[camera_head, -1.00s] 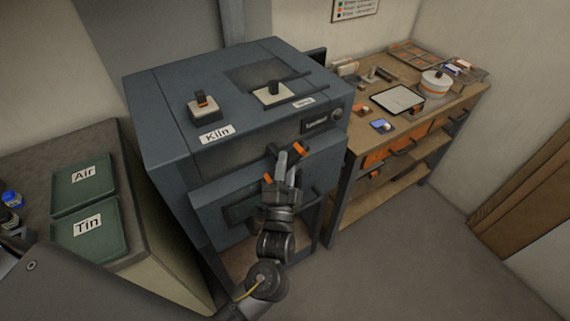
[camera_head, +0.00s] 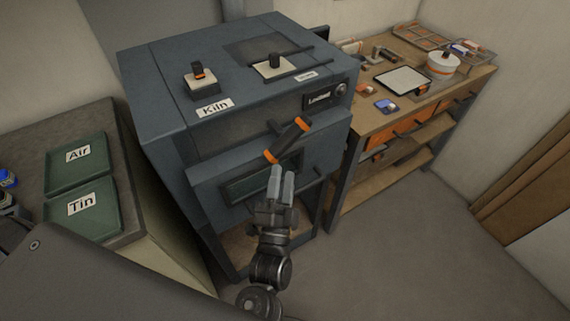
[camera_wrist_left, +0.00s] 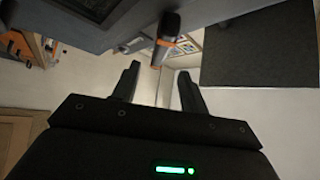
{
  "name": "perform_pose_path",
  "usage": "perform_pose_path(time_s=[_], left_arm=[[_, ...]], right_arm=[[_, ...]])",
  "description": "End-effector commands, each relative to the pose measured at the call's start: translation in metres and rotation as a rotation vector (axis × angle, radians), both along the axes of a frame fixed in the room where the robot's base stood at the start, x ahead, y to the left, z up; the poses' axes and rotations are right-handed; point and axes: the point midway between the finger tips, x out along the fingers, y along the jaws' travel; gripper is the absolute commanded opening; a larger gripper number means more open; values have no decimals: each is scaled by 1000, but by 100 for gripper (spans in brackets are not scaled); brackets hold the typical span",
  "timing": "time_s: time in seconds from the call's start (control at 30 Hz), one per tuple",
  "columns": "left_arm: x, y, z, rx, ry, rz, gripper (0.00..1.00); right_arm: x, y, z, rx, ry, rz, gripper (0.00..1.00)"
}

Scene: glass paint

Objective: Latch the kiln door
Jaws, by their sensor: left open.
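The kiln (camera_head: 160,110) is a large blue-grey cabinet labelled "Kiln". Its front door (camera_head: 215,178) has a dark window and lies against the body, its face standing forward of the panel above. I cannot tell whether it is latched. A black handle with orange ends (camera_head: 288,140) slants on the door front, upper end to the right. It also shows in the left wrist view (camera_wrist_left: 167,40), ahead of the fingers. My left gripper (camera_head: 281,173) is open and empty, just below the handle in the head view and apart from it. My right gripper is not in view.
A wooden bench (camera_head: 455,85) with a white pot (camera_head: 443,64) and several small items stands right of the kiln. Green trays marked Air (camera_head: 60,178) and Tin (camera_head: 100,222) lie on the left counter. The floor in front (camera_head: 400,250) is clear.

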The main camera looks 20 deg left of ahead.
Motion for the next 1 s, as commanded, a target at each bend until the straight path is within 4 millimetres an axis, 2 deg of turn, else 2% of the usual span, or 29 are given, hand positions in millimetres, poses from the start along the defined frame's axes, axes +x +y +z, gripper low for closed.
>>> perform_pose_path(time_s=[0.13,0.43,0.57,0.63,0.67,0.77,0.8,0.87,0.9,0.97,1.0], left_arm=[[-11,-2,-6,0,0,0,44],[-14,-3,-5,0,-1,0,44],[-11,-5,-15,0,16,-16,28],[-5,-12,-41,-7,64,-59,19],[-2,-15,-58,-12,95,-83,15],[7,-25,-143,-58,264,-189,2],[7,-25,-184,-90,352,-226,0],[-1,-21,-254,-153,505,-269,0],[-11,-14,-304,-208,619,-285,0],[-37,1,-378,-305,799,-281,0],[-59,14,-423,-377,914,-261,0]], right_arm=[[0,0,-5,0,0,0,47],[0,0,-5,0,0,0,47],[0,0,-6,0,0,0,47],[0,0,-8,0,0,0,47],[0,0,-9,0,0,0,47],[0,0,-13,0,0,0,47],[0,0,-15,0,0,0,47],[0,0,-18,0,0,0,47],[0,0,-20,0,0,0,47],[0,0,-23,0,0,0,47],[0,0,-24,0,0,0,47]])
